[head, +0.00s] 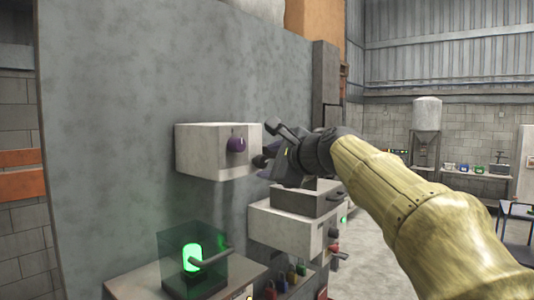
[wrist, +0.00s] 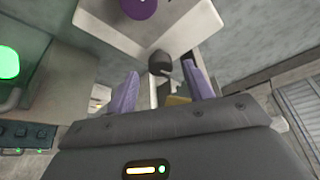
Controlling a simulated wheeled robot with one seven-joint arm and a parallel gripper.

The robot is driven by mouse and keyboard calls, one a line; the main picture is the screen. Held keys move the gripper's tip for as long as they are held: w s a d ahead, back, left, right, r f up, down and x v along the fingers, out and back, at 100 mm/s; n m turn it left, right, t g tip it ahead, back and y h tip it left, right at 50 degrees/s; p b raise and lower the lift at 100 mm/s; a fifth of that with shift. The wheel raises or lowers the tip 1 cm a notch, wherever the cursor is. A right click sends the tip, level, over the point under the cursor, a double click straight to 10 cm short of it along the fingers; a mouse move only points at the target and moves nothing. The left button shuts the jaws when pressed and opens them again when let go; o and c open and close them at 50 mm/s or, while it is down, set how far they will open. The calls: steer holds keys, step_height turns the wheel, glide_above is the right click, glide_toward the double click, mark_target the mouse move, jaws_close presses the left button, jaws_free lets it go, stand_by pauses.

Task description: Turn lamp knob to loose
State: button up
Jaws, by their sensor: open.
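In the wrist view the knob (wrist: 138,6) is cut off by the top edge. My gripper (head: 263,162) is just right of the knob and slightly lower in the head view, apart from it. In the wrist view my gripper (wrist: 161,84) has its two purple fingers spread, with nothing held between them. A glowing green lamp (head: 192,258) stands in a clear case at the lower left.
A lower white box (head: 275,225) with a grey top unit juts out beneath my gripper. Padlocks (head: 292,277) hang near it. The lamp's clear case has a grey handle (head: 212,257). The grey wall (head: 120,130) is bare left of the knob's box.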

steer(key=shift+x, duration=0.95)
steer(key=c, duration=1)
